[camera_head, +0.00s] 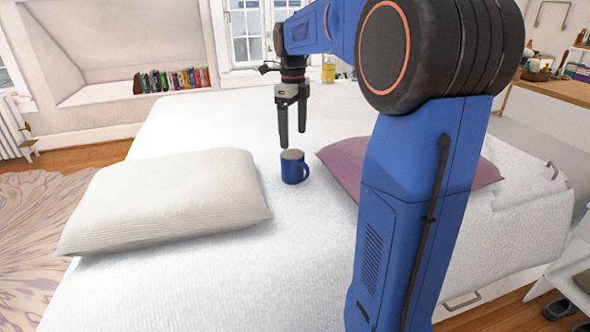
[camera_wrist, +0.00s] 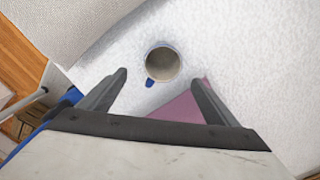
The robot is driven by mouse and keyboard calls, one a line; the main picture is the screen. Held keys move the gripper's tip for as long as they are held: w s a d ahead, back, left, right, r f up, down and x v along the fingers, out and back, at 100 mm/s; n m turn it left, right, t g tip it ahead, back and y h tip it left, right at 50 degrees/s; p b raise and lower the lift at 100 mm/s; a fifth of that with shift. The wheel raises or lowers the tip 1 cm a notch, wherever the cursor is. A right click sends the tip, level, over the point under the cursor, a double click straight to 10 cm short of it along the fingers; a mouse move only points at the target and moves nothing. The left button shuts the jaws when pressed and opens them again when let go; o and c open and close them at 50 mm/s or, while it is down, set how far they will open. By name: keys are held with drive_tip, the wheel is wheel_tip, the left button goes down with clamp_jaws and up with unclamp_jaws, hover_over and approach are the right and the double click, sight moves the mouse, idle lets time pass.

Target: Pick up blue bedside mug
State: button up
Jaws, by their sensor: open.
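The blue mug (camera_head: 293,168) stands upright on the white bed, between the two pillows, with its handle toward the right. In the wrist view I look down into the mug (camera_wrist: 161,64); its inside is pale and looks empty, and its blue handle points toward my gripper. My gripper (camera_head: 293,140) points down above the bed in the head view, close to the mug and apart from it. Its two fingers are spread in the wrist view (camera_wrist: 160,78), with nothing between them. The mug lies beyond the fingertips there.
A white pillow (camera_head: 165,200) lies left of the mug, and a purple pillow (camera_head: 345,165) lies close on its right, partly behind my arm. The bed (camera_head: 215,120) is clear behind the mug. Books (camera_head: 172,80) and a yellow bottle (camera_head: 328,70) stand at the back.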

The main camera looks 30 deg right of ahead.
sight(294, 165)
drive_tip(key=f, duration=1.2)
drive_tip(key=shift+w+d+f, duration=0.2)
drive_tip(key=shift+f, duration=0.1)
drive_tip(key=c, duration=1.4)
